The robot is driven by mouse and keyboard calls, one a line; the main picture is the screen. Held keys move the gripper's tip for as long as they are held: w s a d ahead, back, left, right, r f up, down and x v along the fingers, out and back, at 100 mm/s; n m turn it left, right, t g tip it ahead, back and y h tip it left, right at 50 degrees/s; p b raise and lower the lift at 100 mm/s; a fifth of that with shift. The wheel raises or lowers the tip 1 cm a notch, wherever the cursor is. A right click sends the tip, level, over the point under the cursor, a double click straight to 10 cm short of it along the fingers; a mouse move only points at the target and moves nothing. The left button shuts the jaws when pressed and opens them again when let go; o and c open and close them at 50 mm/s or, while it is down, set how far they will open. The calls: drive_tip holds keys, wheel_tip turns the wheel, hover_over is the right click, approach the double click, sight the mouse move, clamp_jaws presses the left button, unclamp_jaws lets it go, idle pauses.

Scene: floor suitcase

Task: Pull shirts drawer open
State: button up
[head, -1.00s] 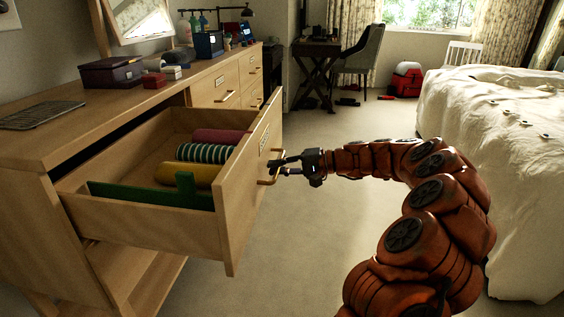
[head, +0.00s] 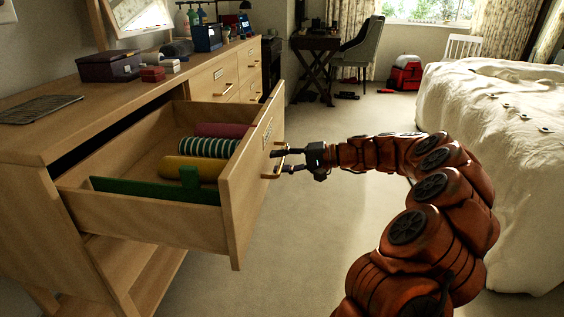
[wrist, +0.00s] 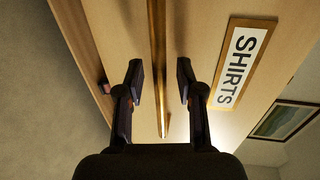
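The shirts drawer (head: 155,218) is pulled well out of the wooden dresser, with rolled cloths inside. Its front carries a brass bar handle (head: 267,175) and a label; the wrist view shows the label (wrist: 239,62) reading SHIRTS. The handle (wrist: 157,50) runs upright through the middle of the wrist view. My gripper (head: 283,161) is at the handle, outside the drawer front. In the wrist view my gripper's two fingers (wrist: 159,84) are apart, one on each side of the bar, with a gap showing on both sides.
The dresser top (head: 130,84) holds a dark purple box (head: 109,66), small boxes and bottles. More closed drawers (head: 213,85) are farther along. A bed (head: 490,160) stands at right. The carpet (head: 310,230) between drawer and bed is clear apart from my arm.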

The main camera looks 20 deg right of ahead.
drive_tip(key=shift+d, duration=0.1)
drive_tip(key=v, duration=1.2)
drive_tip(key=shift+s, duration=0.1)
